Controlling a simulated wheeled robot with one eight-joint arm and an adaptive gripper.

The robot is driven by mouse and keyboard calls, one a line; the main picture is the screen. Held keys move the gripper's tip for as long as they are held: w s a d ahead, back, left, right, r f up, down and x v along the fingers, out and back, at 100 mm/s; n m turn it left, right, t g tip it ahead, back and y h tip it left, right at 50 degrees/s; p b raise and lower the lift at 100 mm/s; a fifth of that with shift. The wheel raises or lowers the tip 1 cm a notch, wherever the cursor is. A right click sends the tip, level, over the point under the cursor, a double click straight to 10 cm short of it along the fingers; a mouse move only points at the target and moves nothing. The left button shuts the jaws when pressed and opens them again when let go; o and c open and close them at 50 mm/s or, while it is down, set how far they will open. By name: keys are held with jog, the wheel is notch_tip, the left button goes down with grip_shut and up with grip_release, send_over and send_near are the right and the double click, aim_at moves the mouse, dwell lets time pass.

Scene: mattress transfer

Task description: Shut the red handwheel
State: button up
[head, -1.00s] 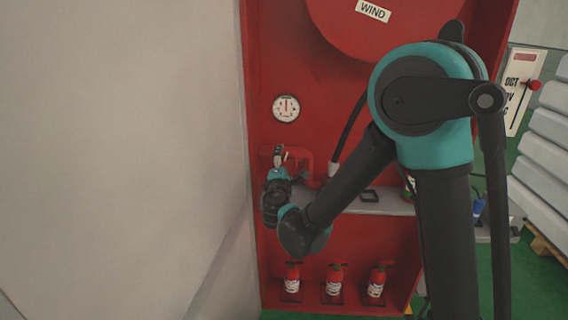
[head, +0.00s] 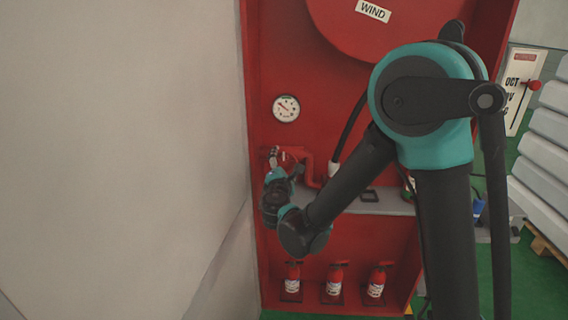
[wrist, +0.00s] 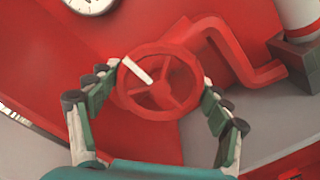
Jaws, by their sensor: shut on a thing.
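The red handwheel (wrist: 163,94) fills the middle of the wrist view, with spokes and a white stripe running from its hub to the upper left of the rim. My gripper (wrist: 160,79) is shut on it, one finger on each side of the rim. In the head view my gripper (head: 276,172) is at the left side of the red cabinet, at the valve above the grey shelf. It hides much of the wheel there.
A red pipe (wrist: 245,60) bends away right of the wheel. A round white gauge (head: 286,108) is above the valve, its needle pointing up-left. A grey shelf (head: 385,203) and several small red extinguishers (head: 335,280) are below. A pale wall (head: 120,150) is close on the left.

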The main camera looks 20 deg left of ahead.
jog(key=o, duration=1.1)
jog(key=shift+o, duration=0.2)
jog(key=v, duration=1.2)
jog(key=shift+f, duration=0.1)
